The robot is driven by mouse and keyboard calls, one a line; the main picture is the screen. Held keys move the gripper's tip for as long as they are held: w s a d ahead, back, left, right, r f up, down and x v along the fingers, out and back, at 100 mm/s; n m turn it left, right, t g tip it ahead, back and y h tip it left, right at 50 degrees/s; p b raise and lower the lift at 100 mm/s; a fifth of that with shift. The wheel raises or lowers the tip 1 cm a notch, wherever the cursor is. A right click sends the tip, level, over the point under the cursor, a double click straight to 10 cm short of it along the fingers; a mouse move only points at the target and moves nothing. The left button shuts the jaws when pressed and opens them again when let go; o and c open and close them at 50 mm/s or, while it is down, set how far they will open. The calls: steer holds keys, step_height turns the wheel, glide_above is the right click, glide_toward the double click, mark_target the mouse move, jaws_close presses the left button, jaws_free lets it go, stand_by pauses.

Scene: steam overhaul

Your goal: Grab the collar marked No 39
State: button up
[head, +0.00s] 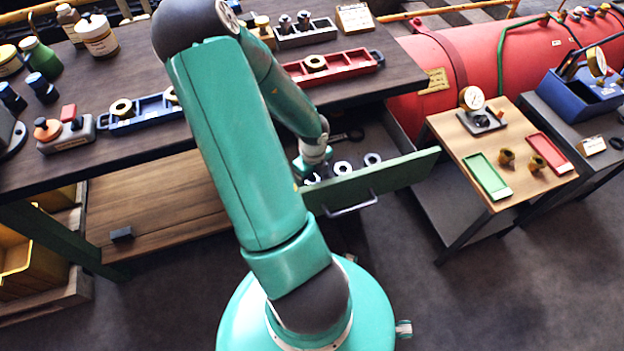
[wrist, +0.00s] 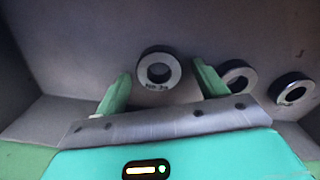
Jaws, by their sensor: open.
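My gripper (wrist: 161,72) is open inside the pulled-out drawer (head: 400,175). Its two green fingers stand apart in the wrist view. A grey ring-shaped collar (wrist: 158,86) lies on the drawer floor between and just beyond the fingertips, not gripped. Its small dark mark is blurred and seems to start with "No"; I cannot read the number surely. A second collar (wrist: 241,86) lies close to the right finger, which partly covers it. A third collar (wrist: 286,98) lies farther right. In the head view my gripper (head: 314,166) reaches down into the drawer and partly hides the nearest collar.
The drawer's green front and handle (head: 350,207) stand on the near side, under the workbench (head: 390,85). A blue tray (head: 150,108) and a red tray (head: 345,66) stand on the bench. A small wooden table (head: 470,150) stands right of the drawer.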

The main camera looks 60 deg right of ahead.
steer(key=c, duration=1.2)
steer(key=shift+r, duration=0.1)
